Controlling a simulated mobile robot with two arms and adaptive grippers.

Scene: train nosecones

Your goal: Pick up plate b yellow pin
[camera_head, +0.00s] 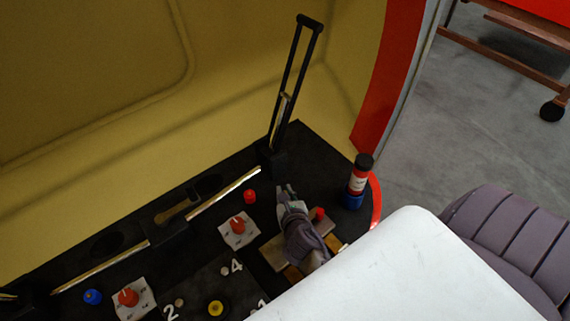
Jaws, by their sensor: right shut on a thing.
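My right gripper (283,193), dark grey, is over the black console (325,150), right of the red knob on a white plate. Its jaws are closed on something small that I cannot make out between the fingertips. A yellow round knob (216,308) sits low on the console, near the white numbers; I cannot tell whether it is the plate b yellow pin. Light wooden-looking plates (268,251) lie beneath and beside the gripper, partly hidden by it. A red pin (319,214) shows just right of the gripper. My left gripper is not in view.
Red knobs on white plates (238,231) (130,297), a red cap (250,196) and a blue cap (92,297) stand on the console. A tall black lever (287,90) rises behind. A large white surface hides the lower right.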

